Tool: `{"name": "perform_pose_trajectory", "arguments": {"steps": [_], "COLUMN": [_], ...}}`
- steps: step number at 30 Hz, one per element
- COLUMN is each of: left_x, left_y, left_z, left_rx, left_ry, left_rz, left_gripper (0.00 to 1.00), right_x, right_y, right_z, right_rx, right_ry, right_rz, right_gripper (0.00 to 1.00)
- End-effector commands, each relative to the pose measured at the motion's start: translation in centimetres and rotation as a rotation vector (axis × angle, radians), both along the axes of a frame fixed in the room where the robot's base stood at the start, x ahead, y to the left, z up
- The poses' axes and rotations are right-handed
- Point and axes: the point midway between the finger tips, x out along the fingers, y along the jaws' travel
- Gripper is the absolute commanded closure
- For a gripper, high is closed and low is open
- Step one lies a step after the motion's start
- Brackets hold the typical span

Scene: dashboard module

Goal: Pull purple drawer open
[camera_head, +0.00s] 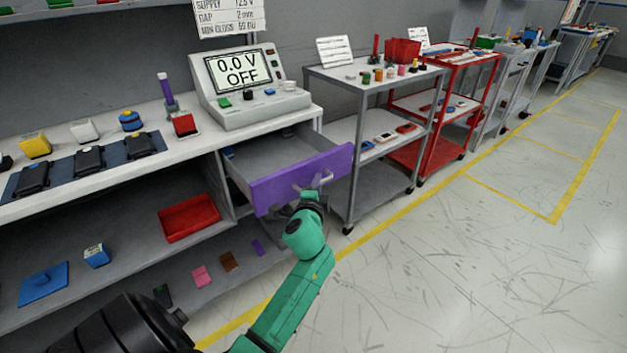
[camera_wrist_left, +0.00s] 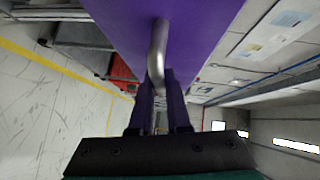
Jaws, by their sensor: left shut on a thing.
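The purple drawer (camera_head: 300,180) is pulled partly out of the bench, below the power supply. Its grey inside shows from above. My left gripper (camera_head: 312,189), on a green arm, is at the drawer front and shut on the metal handle (camera_head: 326,179). In the left wrist view, the purple front (camera_wrist_left: 205,35) fills the top, and the curved handle (camera_wrist_left: 156,55) runs down between the fingers (camera_wrist_left: 158,105). My right gripper does not show in either view.
The power supply (camera_head: 250,85) reading "0.0 V OFF" stands on the bench above the drawer. A red bin (camera_head: 188,218) sits on the shelf at left. A grey cart (camera_head: 372,140) stands close to the drawer's right. The floor (camera_head: 450,270) at right is clear.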

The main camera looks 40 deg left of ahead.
Motion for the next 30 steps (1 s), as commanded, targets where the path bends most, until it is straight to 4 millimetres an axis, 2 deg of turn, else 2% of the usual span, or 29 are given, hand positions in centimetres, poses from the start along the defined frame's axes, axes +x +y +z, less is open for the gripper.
{"name": "perform_pose_trajectory", "arguments": {"steps": [8,9,10,22,26,30], "left_x": [0.0,0.0,0.0,-0.5,-2.2,-4.8], "left_y": [-0.1,-0.1,-0.1,-0.3,-1.1,-2.6], "left_z": [-0.1,-0.1,-0.1,0.1,0.3,0.6], "left_rx": [-0.001,-0.001,-0.001,0.0,-0.001,-0.002], "left_ry": [0.002,0.002,0.002,0.0,0.002,0.002], "left_rz": [-0.001,-0.001,-0.001,-0.001,0.0,-0.001], "left_gripper": [1.0,0.81,0.73,0.73,0.73,0.73], "right_x": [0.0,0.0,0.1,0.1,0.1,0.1], "right_y": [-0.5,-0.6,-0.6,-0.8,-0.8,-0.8], "right_z": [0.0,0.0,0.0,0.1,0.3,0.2], "right_rx": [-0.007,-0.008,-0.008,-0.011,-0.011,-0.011], "right_ry": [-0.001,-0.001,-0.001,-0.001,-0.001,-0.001], "right_rz": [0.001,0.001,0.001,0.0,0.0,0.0], "right_gripper": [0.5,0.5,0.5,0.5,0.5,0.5]}}
